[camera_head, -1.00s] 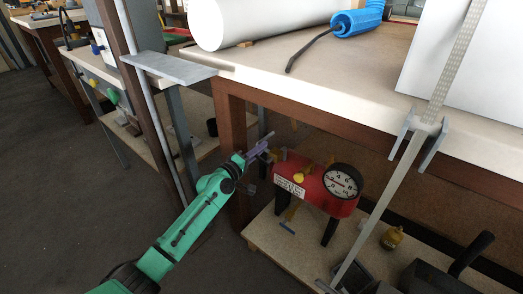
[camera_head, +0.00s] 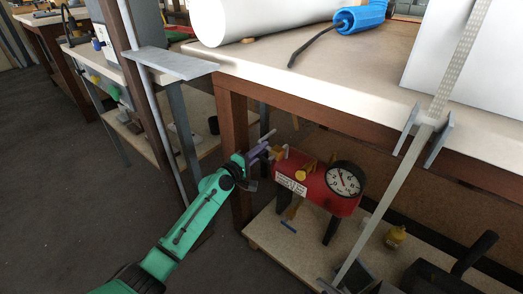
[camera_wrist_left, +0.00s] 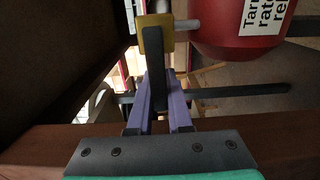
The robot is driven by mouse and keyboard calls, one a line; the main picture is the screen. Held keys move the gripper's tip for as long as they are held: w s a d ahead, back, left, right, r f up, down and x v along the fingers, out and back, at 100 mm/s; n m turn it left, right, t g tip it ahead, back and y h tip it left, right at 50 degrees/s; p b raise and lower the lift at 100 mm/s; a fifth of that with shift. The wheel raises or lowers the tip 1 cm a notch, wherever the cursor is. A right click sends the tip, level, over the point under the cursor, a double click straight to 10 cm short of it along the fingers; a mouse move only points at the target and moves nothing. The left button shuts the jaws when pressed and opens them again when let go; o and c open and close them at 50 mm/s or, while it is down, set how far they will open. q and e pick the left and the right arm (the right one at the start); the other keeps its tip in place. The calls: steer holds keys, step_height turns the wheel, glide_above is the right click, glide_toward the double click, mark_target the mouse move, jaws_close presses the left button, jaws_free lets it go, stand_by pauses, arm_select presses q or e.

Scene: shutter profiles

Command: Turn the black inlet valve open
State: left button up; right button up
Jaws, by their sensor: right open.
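The red tank (camera_head: 316,186) stands on the low shelf below the bench, with a round white-faced gauge (camera_head: 345,180) on its right end. A brass valve (camera_head: 279,153) sits at its left end; in the left wrist view the brass body (camera_wrist_left: 155,34) has a black lever (camera_wrist_left: 182,75) hanging from it. My left gripper (camera_head: 260,154), on the green arm, is at this valve. My right gripper is not seen.
The bench edge (camera_head: 330,108) overhangs the tank, and a brown bench leg (camera_head: 236,150) stands close behind my arm. A slanted metal bar (camera_head: 395,185) crosses on the right.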

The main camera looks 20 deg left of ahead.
arm_select(q)
steer(key=o, duration=0.4)
steer(key=shift+f, duration=0.1)
steer(key=shift+s, duration=0.1)
steer(key=v, duration=1.4)
steer(key=shift+s, duration=0.2)
arm_select(e)
steer(key=shift+a, duration=0.1)
